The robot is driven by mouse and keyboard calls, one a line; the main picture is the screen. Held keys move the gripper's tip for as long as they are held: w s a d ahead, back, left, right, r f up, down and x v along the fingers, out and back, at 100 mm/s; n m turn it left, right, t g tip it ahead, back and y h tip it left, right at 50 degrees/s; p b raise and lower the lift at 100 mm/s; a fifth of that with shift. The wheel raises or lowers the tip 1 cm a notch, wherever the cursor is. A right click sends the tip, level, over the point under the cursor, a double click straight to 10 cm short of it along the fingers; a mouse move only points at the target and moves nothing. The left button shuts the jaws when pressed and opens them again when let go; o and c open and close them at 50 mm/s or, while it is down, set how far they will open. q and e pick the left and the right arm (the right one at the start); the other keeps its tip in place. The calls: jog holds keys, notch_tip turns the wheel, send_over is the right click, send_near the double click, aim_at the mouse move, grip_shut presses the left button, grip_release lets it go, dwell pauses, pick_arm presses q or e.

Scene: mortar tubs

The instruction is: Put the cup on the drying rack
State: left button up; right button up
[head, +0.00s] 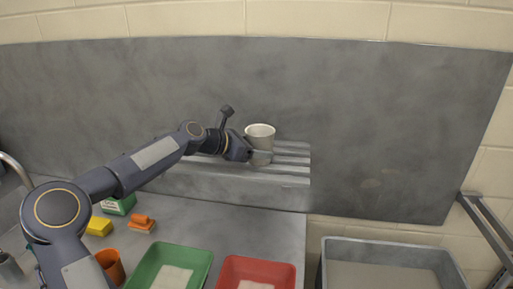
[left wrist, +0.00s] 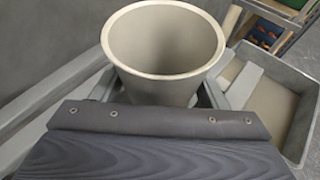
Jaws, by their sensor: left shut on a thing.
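The cup (head: 260,138) is pale grey, upright, with its open mouth facing up. My left gripper (head: 258,154) is shut on the cup from its left side. In the left wrist view the cup (left wrist: 166,50) sits between the fingers just ahead of the palm. The drying rack (head: 292,160) is a grey ribbed ledge against the back panel. The cup is over the rack's slats; I cannot tell whether its base touches them. My right gripper is not in view.
A green tray (head: 198,250) and a red tray (head: 286,265) with pale contents stand at the front. A grey tub (head: 435,253) stands at right. An orange cup (head: 109,262), a yellow sponge (head: 99,226) and an orange brush (head: 141,222) are at left. The rack's right end is clear.

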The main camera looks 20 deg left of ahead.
pick_arm(q)
jog(key=o, duration=1)
jog(key=shift+o, duration=0.2)
jog(key=shift+a, duration=0.1)
